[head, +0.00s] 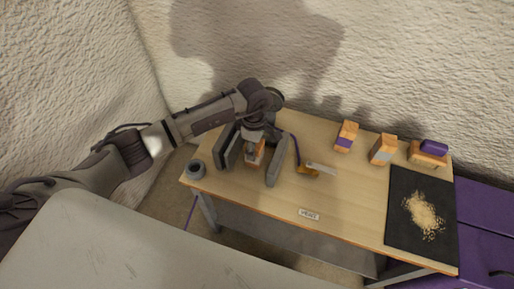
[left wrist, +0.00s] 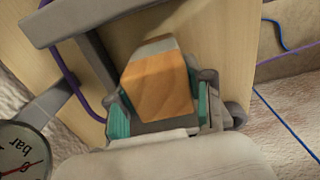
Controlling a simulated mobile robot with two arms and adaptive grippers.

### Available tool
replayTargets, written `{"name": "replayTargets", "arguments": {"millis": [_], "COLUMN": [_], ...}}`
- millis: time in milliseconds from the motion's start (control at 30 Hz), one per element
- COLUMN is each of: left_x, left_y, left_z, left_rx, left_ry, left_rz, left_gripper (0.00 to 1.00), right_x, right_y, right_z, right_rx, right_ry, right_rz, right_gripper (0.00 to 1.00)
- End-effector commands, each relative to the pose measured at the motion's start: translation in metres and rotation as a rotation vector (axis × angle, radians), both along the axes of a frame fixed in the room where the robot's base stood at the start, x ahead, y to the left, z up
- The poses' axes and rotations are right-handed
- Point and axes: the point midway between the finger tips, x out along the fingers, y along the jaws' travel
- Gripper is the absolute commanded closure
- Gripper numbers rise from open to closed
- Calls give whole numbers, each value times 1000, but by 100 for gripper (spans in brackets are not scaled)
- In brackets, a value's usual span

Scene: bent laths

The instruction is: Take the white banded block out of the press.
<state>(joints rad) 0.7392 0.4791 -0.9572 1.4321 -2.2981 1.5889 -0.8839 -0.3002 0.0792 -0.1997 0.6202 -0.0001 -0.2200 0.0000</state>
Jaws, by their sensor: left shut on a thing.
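The wooden block with a pale grey-white band (left wrist: 160,85) is between the teal pads of my left gripper (left wrist: 158,108) in the left wrist view. In the head view my left gripper (head: 252,150) points down over the press at the table's left part, shut on the block (head: 259,155). The press has upright dark grey plates, one (head: 277,166) to the right of the block and others to its left. The block shows between these plates; I cannot tell whether it touches its support. Its lower part is hidden. My right gripper is not in view.
Right of the press lie a brass-and-pale tool (head: 320,168) and a purple hose. Further right stand a purple-banded block (head: 346,138), a grey-banded block (head: 383,150) and a small wooden stand (head: 427,155) with a purple piece. A black mat (head: 405,180) holds shavings. A round gauge (head: 195,169) sits left.

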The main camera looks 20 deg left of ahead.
Motion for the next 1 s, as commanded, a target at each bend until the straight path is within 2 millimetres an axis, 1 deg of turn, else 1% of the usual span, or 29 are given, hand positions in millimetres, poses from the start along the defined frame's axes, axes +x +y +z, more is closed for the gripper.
{"name": "replayTargets", "arguments": {"millis": [167, 200, 333, 633, 733, 867, 1000], "left_x": [0, 0, 0, 0, 1, 2, 2], "left_y": [0, 0, 0, 0, 0, 0, 0], "left_z": [0, 0, 0, 1, 6, 24, 55], "left_rx": [0, 0, 0, 0, -1, -1, 0], "left_ry": [0, 0, 0, 0, -2, -5, -6], "left_rz": [0, 0, 0, 0, 0, -1, -1], "left_gripper": [91, 42, 20, 19, 19, 19, 19], "right_x": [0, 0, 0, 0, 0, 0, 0], "right_y": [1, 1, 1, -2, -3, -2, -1], "right_z": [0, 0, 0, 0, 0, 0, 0], "right_rx": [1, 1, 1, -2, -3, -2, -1], "right_ry": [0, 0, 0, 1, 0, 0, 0], "right_rz": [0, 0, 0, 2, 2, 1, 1], "right_gripper": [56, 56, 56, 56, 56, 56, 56]}}
